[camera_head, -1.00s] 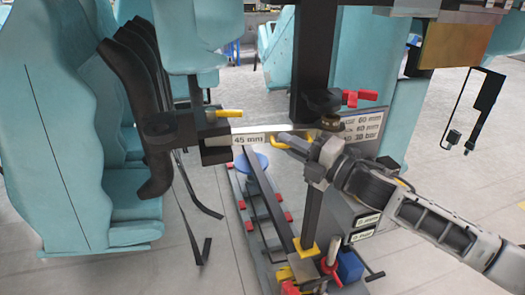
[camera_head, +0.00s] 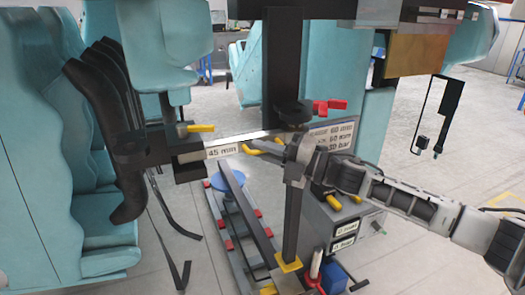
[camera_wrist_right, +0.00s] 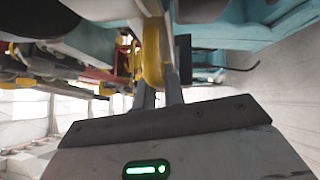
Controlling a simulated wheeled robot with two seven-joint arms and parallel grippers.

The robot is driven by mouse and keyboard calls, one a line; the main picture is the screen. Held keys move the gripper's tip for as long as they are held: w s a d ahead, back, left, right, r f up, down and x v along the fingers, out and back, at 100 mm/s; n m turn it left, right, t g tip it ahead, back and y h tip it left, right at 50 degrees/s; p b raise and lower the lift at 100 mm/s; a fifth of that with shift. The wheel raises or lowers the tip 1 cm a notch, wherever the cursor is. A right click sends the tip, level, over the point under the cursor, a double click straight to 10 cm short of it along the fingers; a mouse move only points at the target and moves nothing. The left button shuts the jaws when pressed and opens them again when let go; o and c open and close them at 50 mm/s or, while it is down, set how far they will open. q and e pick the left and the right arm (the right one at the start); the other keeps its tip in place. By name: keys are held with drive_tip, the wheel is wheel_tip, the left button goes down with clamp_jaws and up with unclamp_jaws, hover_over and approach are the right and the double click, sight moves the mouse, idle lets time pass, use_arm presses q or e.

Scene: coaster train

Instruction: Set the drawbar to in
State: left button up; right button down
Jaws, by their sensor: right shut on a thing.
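The drawbar is probably the pale bar (camera_head: 257,135) spanning the dark coupling blocks of the two teal cars; it carries a "45 mm" label (camera_head: 221,151). A yellow handle (camera_head: 249,150) sits just right of the label, below the bar. My right gripper (camera_head: 262,148) reaches it from the right and is shut on it. In the right wrist view the yellow handle (camera_wrist_right: 152,52) stands between the two fingers. The fingers and wrist hide part of the handle and the bar's right end. My left gripper is not in view.
A yellow lever (camera_head: 201,128) sits on the left coupling and a red lever (camera_head: 329,106) on the right one. A dark upright post (camera_head: 290,225) stands close to my right wrist. Teal seats (camera_head: 60,150) fill the left. Below is a rail (camera_head: 240,215) on the floor.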

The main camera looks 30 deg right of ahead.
drive_tip(key=shift+w+d+r, duration=0.1)
drive_tip(key=c, duration=1.5)
unclamp_jaws()
drive_tip(key=shift+s+d+f, duration=0.2)
drive_tip(key=shift+s+f, duration=0.05)
drive_tip(key=shift+f, duration=0.05)
drive_tip(key=b+v, duration=0.1)
drive_tip(key=v, duration=1.4)
drive_tip(key=shift+s+r, duration=0.1)
